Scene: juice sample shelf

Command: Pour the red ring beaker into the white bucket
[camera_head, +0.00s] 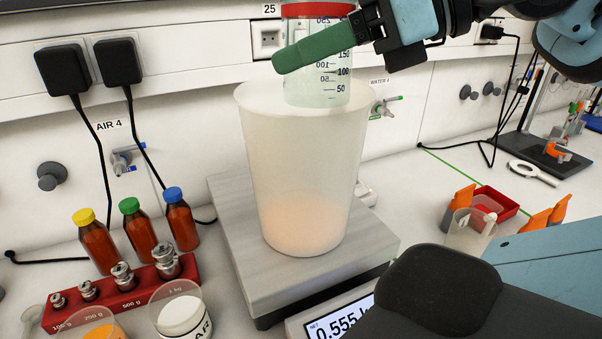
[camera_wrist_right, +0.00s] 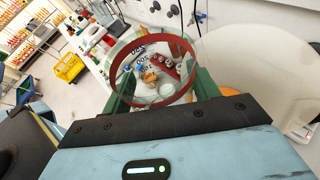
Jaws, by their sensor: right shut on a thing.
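The red ring beaker (camera_head: 318,88) is clear, with a red band at its top and a printed scale. It is roughly upright in the head view, its base overlapping the opening of the white bucket (camera_head: 300,165). My right gripper (camera_head: 312,52) is shut on the beaker, a green finger across its near side. The wrist view shows the beaker's red ring (camera_wrist_right: 112,70) between the green fingers, with the pale bucket (camera_wrist_right: 262,70) to its right. The bucket stands upright, with an orange tint low inside. Whether the beaker holds liquid is unclear. My left gripper is not in view.
The bucket stands on a grey scale (camera_head: 235,225) with a lit display (camera_head: 340,318). Several brown bottles (camera_head: 140,238), a red weight rack (camera_head: 120,298) and two cups (camera_head: 180,310) stand left. A red tray (camera_head: 495,203) lies right. The wall is close behind.

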